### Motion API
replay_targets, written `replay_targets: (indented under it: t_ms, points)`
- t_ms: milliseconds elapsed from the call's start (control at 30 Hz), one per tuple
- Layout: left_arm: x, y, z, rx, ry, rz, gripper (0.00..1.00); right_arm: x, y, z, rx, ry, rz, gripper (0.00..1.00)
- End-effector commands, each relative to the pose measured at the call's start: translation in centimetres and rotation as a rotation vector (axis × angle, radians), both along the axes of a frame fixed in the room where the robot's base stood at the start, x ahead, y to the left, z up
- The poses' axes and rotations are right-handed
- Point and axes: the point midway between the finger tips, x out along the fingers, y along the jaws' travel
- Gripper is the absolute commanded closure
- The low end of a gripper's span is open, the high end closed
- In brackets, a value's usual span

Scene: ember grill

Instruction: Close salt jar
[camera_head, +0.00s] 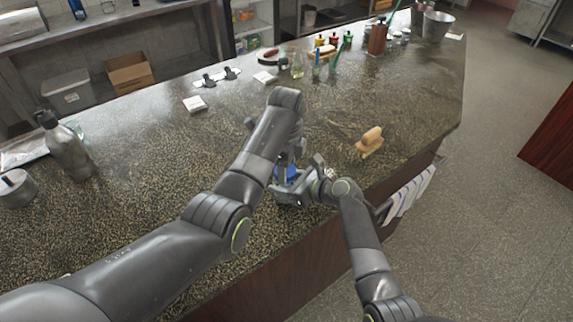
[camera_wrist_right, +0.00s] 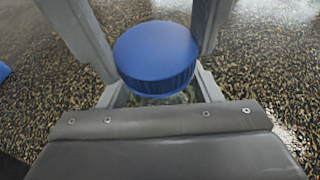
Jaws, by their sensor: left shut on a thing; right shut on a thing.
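The salt jar's round blue lid (camera_head: 288,172) shows between my two grippers near the counter's front edge. In the right wrist view the blue lid (camera_wrist_right: 155,52) sits on top of the jar, and a sliver of the clear jar body (camera_wrist_right: 165,98) shows below it. My right gripper (camera_head: 291,186) is shut on the jar body from the right. My left gripper (camera_head: 287,163) comes down from above and is shut on the lid; its fingers are mostly hidden behind my left arm in the head view. Whether the lid is fully tight cannot be told.
A wooden-handled brush (camera_head: 370,141) lies to the right on the speckled counter (camera_head: 330,240). A metal pump bottle (camera_head: 68,147) stands at the far left. Small white blocks (camera_head: 195,104), bottles and glasses are further back. Towels (camera_head: 410,193) hang at the front edge.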

Motion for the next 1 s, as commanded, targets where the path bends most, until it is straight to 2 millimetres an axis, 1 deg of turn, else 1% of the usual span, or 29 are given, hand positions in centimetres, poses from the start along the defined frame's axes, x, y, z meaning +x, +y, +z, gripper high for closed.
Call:
replay_targets:
  t_ms: [100,300,500,667,700,800,833,867,1000]
  points:
    - [0.04,0.1,0.09,0.001,-0.004,-0.186,0.69,-0.06,-0.07,-0.14,-0.002,0.003,0.0,1.0]
    - [-0.03,0.17,0.08,0.001,-0.005,-0.503,0.69,-0.07,-0.06,-0.15,-0.002,0.003,0.001,1.0]
    - [-0.08,0.26,0.09,0.001,-0.005,-0.79,0.69,-0.08,-0.06,-0.15,-0.002,0.003,0.001,1.0]
    - [-0.07,0.26,0.11,0.001,-0.005,-0.799,0.69,-0.08,-0.04,-0.15,-0.002,0.003,0.001,1.0]
    - [-0.07,0.26,0.11,0.001,-0.005,-0.799,0.44,-0.08,-0.05,-0.16,-0.002,0.003,0.001,1.0]
    - [-0.09,0.25,0.08,0.0,-0.005,-0.798,0.31,-0.08,-0.04,-0.15,-0.002,0.003,0.001,1.0]
    - [-0.1,0.24,0.06,0.0,-0.004,-0.798,0.27,-0.08,-0.04,-0.15,-0.002,0.003,0.001,1.0]
    - [-0.12,0.23,0.05,0.0,-0.004,-0.798,0.26,-0.09,-0.04,-0.15,-0.002,0.003,0.001,1.0]
    - [-0.16,0.22,0.01,0.0,-0.002,-0.798,0.26,-0.08,-0.03,-0.14,-0.001,0.004,0.0,1.0]
